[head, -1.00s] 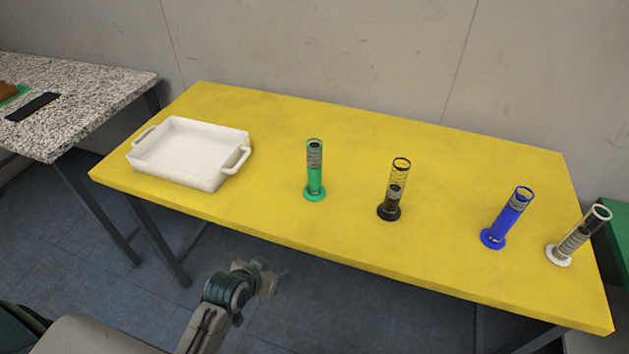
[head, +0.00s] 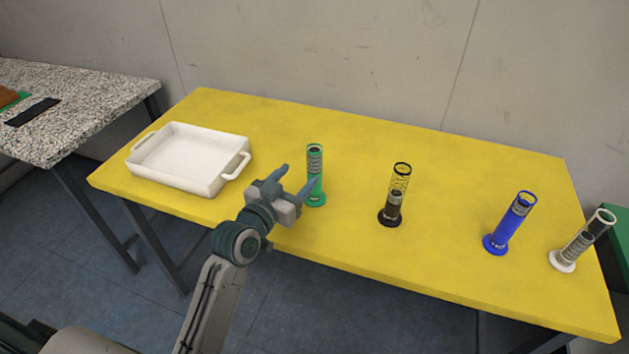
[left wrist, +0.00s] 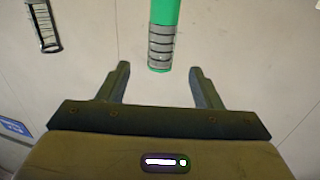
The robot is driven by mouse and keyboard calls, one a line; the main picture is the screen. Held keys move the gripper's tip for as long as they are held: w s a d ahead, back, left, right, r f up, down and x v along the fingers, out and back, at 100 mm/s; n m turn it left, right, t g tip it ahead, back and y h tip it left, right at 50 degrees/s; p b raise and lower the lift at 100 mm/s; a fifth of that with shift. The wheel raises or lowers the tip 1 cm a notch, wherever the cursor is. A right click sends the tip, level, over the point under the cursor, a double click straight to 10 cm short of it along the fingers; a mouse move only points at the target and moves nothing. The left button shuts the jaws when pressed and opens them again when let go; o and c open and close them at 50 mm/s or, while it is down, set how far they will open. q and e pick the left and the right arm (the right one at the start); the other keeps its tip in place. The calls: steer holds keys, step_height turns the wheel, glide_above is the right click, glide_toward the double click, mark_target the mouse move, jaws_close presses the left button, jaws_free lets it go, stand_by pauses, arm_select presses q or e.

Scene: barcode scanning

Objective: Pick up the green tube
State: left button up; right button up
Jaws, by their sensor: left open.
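The green tube (head: 315,162) stands upright on the yellow table, between the white tray and the black tube. My left gripper (head: 295,178) is open and empty, just in front of and to the left of the tube in the head view; a finger overlaps the tube's lower part there. In the left wrist view the green tube (left wrist: 163,36) shows beyond and between the two open fingers of my left gripper (left wrist: 158,82). Its striped end lies near the fingertips, slightly above them in the picture. I cannot tell whether they touch. My right gripper is not in view.
The white tray (head: 168,186) stands at the left of the yellow table (head: 450,170). A black tube (head: 393,206), a blue tube (head: 510,222) and a white tube (head: 576,243) stand to the right. A speckled table (head: 80,100) is at far left, a wall behind.

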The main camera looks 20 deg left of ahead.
mark_target(311, 161)
arm_select(q)
steer(key=x, duration=0.5)
steer(key=shift+w+d+r+p, duration=0.1)
steer(key=shift+w+p, duration=0.15)
steer(key=shift+p, duration=0.15)
steer(key=p+x, duration=0.1)
steer(key=x, duration=0.3)
steer(key=shift+w+r, duration=0.15)
steer(key=shift+w, duration=0.1)
steer(key=shift+w+p, duration=0.3)
steer(key=shift+w, duration=0.05)
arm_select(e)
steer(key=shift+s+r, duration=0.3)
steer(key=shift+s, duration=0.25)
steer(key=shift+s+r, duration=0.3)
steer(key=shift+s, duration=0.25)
arm_select(q)
jaws_close()
